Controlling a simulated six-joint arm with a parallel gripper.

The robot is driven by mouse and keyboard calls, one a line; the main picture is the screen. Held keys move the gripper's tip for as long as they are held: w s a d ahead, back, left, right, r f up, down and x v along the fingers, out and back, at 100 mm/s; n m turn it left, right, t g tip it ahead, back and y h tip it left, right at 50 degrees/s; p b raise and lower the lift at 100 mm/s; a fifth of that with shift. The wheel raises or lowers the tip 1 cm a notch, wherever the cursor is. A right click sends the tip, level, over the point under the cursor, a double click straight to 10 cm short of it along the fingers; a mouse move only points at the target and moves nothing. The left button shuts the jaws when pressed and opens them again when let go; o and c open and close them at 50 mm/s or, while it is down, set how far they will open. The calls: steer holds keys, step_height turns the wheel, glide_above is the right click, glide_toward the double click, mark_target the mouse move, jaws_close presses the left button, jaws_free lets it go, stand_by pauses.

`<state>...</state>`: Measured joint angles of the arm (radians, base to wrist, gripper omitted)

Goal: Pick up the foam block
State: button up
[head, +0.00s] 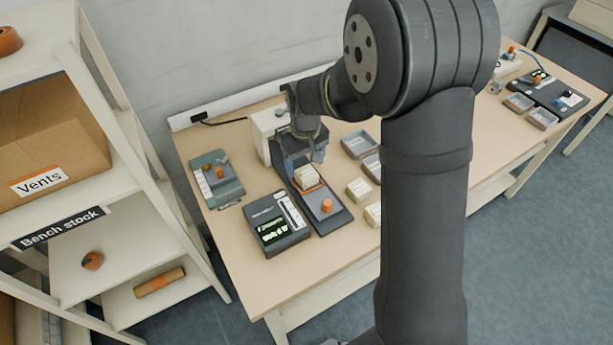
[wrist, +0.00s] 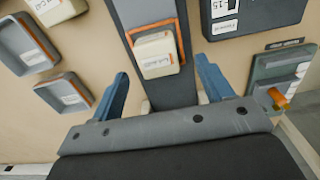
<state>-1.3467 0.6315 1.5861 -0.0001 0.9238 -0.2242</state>
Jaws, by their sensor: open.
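A cream block with a white label, which looks like the foam block (head: 307,177), sits on a dark bench device (head: 333,219) by an orange edge. In the wrist view the block (wrist: 155,55) lies inside an orange frame, ahead of and between my finger tips. The label is too small to read. My gripper (head: 306,153) is just above and behind the block in the head view. In the wrist view my gripper (wrist: 162,70) is open, its two blue fingers wide apart and nothing held between them.
More cream blocks (head: 358,189) lie right of the device. Grey trays (head: 357,145) stand behind them. A dark unit with a lit display (head: 277,224) is close on the left, and a grey-green unit (head: 217,180) is farther left. The front table strip is clear.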

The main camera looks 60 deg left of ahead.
mark_target(306, 172)
step_height(306, 172, down, 5)
steer(key=shift+w+r, duration=0.15)
steer(key=c, duration=1.1)
steer(key=shift+r, duration=0.15)
